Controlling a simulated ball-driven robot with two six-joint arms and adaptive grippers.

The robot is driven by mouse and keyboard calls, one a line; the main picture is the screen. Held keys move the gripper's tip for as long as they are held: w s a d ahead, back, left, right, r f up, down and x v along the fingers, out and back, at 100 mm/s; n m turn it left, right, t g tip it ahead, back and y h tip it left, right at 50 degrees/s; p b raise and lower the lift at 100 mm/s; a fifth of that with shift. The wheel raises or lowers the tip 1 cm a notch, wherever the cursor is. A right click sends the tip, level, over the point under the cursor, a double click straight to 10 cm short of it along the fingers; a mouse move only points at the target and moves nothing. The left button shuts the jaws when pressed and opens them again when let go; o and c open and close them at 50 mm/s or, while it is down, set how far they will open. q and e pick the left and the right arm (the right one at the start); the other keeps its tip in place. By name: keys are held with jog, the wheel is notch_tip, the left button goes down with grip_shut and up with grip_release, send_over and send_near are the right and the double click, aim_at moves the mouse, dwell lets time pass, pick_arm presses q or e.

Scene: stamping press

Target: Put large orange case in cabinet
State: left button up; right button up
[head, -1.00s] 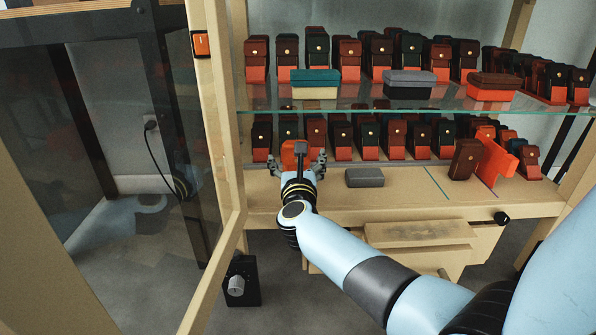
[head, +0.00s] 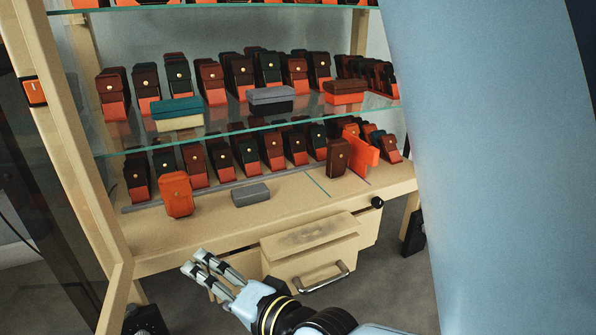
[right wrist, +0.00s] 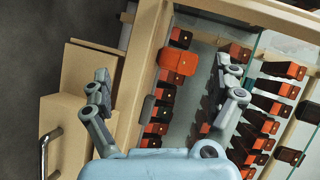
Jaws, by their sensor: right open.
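The large orange case (head: 176,194) stands upright on the cabinet's wooden bottom board, at the left front of the row of cases. It also shows in the right wrist view (right wrist: 179,60), between and beyond the fingers. The cabinet (head: 290,226) is wooden with glass shelves and stands open toward me. My right gripper (head: 193,261) is open and empty, in front of and below the board's front edge, apart from the orange case. It also shows in the right wrist view (right wrist: 168,85) with its fingers spread wide. My left gripper is not in view.
A grey flat box (head: 251,195) lies right of the orange case. Rows of dark cases with orange bottoms fill the board and glass shelf (head: 235,124). A drawer (head: 310,250) with a metal handle sits below. The cabinet's door frame (head: 80,180) is at left.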

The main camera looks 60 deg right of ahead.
jog(key=s+f+n+g+y, duration=0.1)
jog(key=s+n+g, duration=0.4)
jog(key=s+n, duration=1.1)
jog(key=shift+s+a+f+n, duration=0.2)
jog(key=shift+s+a+n, duration=0.05)
jog(key=shift+n, duration=0.45)
